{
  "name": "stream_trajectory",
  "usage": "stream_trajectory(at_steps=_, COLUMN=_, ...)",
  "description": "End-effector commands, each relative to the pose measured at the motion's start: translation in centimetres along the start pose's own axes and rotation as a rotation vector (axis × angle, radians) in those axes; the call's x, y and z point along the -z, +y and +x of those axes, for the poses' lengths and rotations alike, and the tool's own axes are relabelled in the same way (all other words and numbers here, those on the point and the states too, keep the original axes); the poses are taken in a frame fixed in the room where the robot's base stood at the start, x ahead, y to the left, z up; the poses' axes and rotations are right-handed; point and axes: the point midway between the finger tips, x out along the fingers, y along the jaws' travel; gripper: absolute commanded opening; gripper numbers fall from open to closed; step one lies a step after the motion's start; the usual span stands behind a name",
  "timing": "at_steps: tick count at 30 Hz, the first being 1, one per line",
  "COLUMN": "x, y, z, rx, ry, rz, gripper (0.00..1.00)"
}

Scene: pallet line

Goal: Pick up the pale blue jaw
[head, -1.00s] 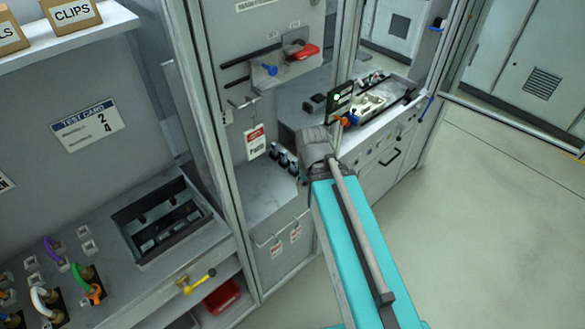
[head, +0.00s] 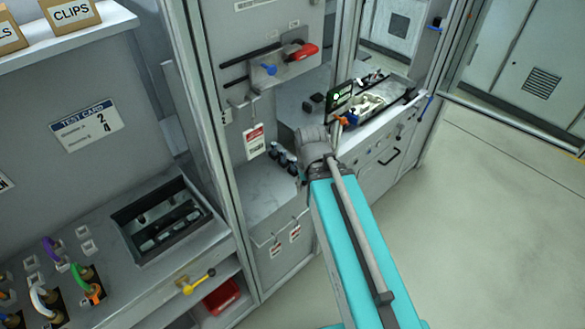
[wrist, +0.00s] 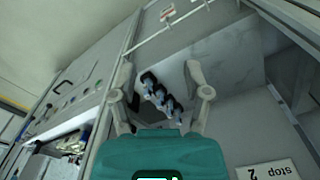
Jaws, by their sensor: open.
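Several small dark pieces with pale blue parts (wrist: 160,95) stand in a row on a grey shelf in the wrist view. The same row shows in the head view (head: 284,160), just left of my wrist. I cannot tell at this size which one is the pale blue jaw. My gripper (wrist: 158,70) is open, its two fingers spread on either side of the row in the picture, with nothing between them that I can see held. In the head view my own wrist and arm hide the gripper's fingers.
A grey cabinet wall with a hanging red-and-white tag (head: 254,142) stands beside the row. A small dark screen (head: 340,100) and a tray (head: 405,98) lie on the bench behind my wrist. Open floor lies right.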

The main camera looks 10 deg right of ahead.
Motion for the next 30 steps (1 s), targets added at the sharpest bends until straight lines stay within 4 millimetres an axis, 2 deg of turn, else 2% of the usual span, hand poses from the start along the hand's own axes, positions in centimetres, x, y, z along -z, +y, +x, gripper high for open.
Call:
stream_trajectory(at_steps=4, x=0.0, y=0.0, z=0.0, rx=0.0, ry=0.0, rz=0.0, gripper=0.62)
stream_trajectory(at_steps=6, x=0.0, y=0.0, z=0.0, rx=0.0, ry=0.0, rz=0.001, gripper=0.71)
stream_trajectory(at_steps=8, x=0.2, y=0.0, z=0.0, rx=0.0, ry=0.0, rz=0.005, gripper=0.71)
stream_trajectory(at_steps=14, x=2.5, y=0.1, z=0.4, rx=0.0, ry=0.0, rz=0.081, gripper=0.71)
stream_trajectory(at_steps=20, x=7.9, y=0.2, z=1.2, rx=0.0, ry=0.0, rz=0.281, gripper=0.71)
stream_trajectory(at_steps=30, x=19.5, y=0.6, z=2.9, rx=0.001, ry=0.0, rz=0.746, gripper=0.71)
